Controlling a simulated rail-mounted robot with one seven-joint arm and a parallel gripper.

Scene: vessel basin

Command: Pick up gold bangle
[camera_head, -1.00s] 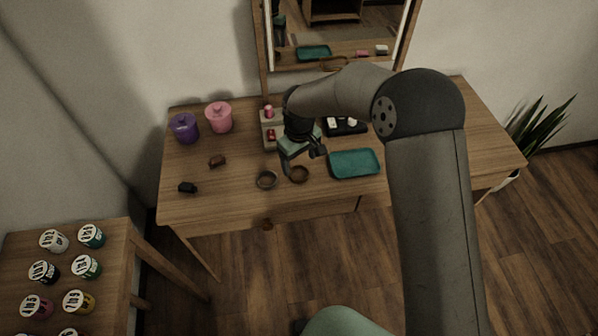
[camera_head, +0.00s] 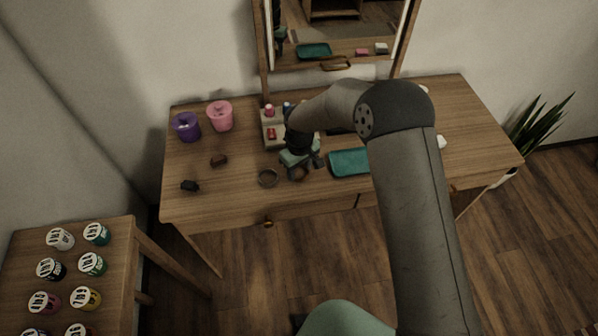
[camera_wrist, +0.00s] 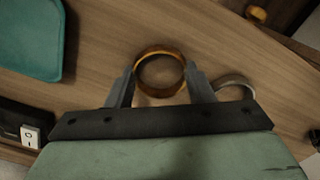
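The gold bangle (camera_wrist: 160,51) lies on the wooden table and shows in the wrist view between my gripper's fingertips. My gripper (camera_wrist: 160,84) is open, with one finger on each side of the bangle. The fingers are very close to its sides; I cannot tell whether they touch it. In the head view my gripper (camera_head: 301,173) is low over the table's front part and mostly hides the bangle (camera_head: 298,178). A second, silvery ring (camera_wrist: 236,82) lies just right of the right finger and shows left of my gripper in the head view (camera_head: 268,178).
A teal tray (camera_head: 349,162) lies right of my gripper. A small stand (camera_head: 272,133) with bottles is behind it. Two small dark objects lie at the left. A mirror rises behind.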

